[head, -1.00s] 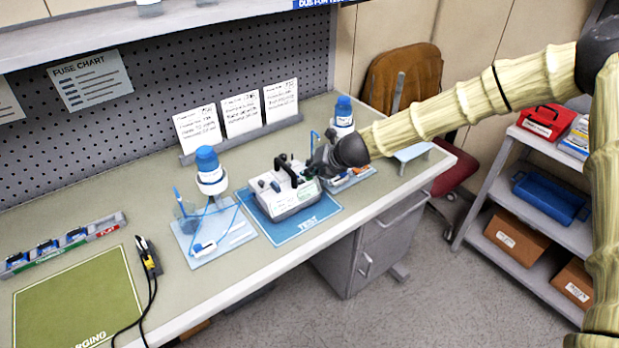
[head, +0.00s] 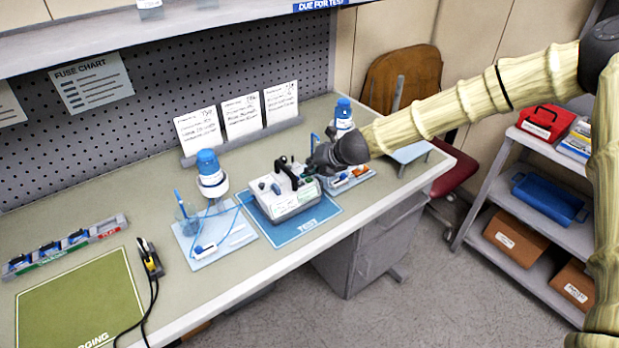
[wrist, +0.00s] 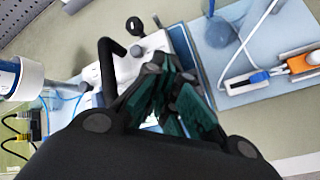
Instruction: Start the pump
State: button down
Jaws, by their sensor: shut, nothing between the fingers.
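The pump (head: 292,203) is a white-grey box with a black carry handle and small dark parts on top. It sits on the blue TEST mat (head: 312,225) on the bench. My gripper (head: 312,168) is at the pump's right rear side in the head view. In the wrist view my gripper (wrist: 168,98) has its teal-padded fingers together and empty, over the pump's edge beside the black handle (wrist: 106,65). The pump's white top (wrist: 128,66) shows partly there. The fingers hide part of it, and I cannot tell whether they touch it.
A light blue tray (head: 240,238) with a blue-capped bottle (head: 209,172) stands left of the pump. Another blue-capped bottle (head: 343,112) stands behind my gripper. A tray with a blue clip and an orange piece (wrist: 302,63) lies close right. Cards (head: 241,115) stand behind.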

aim_at(312, 179)
jog(key=shift+r, duration=0.1)
notch_tip(312, 179, up, 5)
jog(key=p, duration=0.3)
dwell(0.5)
dwell(0.6)
